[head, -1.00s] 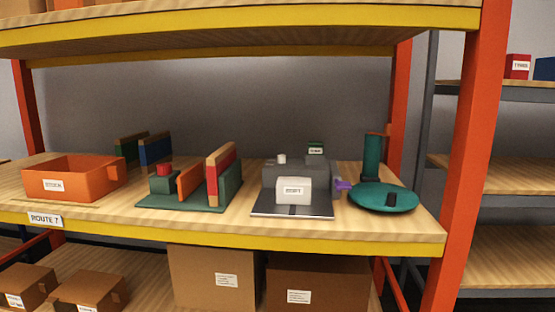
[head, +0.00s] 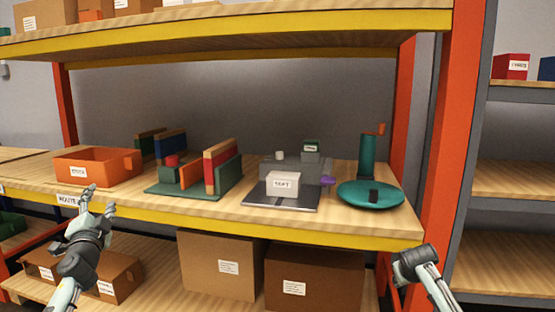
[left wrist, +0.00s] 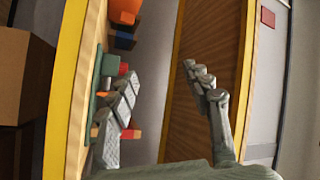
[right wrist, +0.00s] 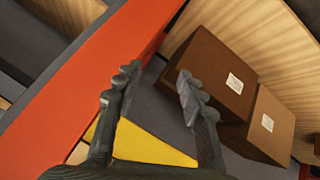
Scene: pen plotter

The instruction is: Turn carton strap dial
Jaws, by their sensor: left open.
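On the middle shelf stands a grey machine (head: 312,172) with a white labelled box (head: 284,184) and a purple knob (head: 328,181) on its right side. Beside it lies a round teal disc (head: 358,194) with a small black block (head: 374,196) on it. Which part is the strap dial I cannot tell. My left gripper (head: 101,199) is open and empty in front of the shelf's left part, far from the machine; its parted fingers also show in the left wrist view (left wrist: 160,72). My right gripper (right wrist: 158,74) is open and empty, low by the right post.
An orange bin (head: 98,168) and a green rack (head: 190,190) with upright boards stand left of the machine. A teal post (head: 367,155) rises behind the disc. The shelf's yellow edge (head: 300,228) and orange right post (head: 449,150) bound the space. Cartons (head: 220,270) fill the lower shelf.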

